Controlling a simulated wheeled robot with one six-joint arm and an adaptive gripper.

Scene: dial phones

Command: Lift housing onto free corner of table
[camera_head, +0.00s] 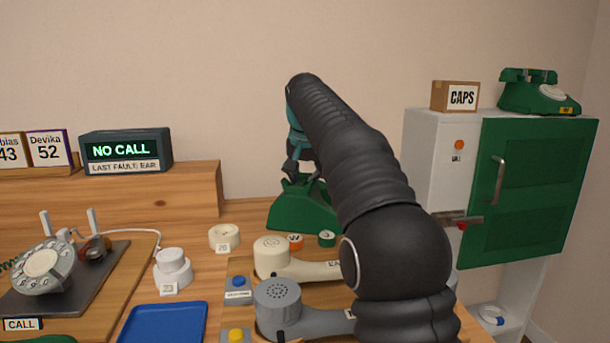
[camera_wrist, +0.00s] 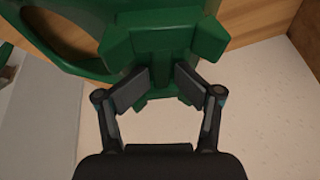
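A green phone housing (camera_head: 301,207) stands at the back of the wooden table in the head view, partly behind my arm. Its cradle, with several blocky prongs (camera_wrist: 150,30), fills the upper middle of the wrist view. My gripper (camera_head: 299,170) is over the housing from above. In the wrist view the two dark fingers (camera_wrist: 161,80) straddle the narrow middle part of the cradle, one on each side. Both fingertips are very close to it; I cannot tell whether they press on it. My arm hides the table's right part, including its far corner.
A cream handset (camera_head: 285,262) and a grey handset (camera_head: 290,310) lie in front of the housing. A blue tray (camera_head: 165,322) is at the front. A white cabinet with a green door (camera_head: 530,190) stands right, carrying a CAPS box (camera_head: 455,96) and a green phone (camera_head: 538,92).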

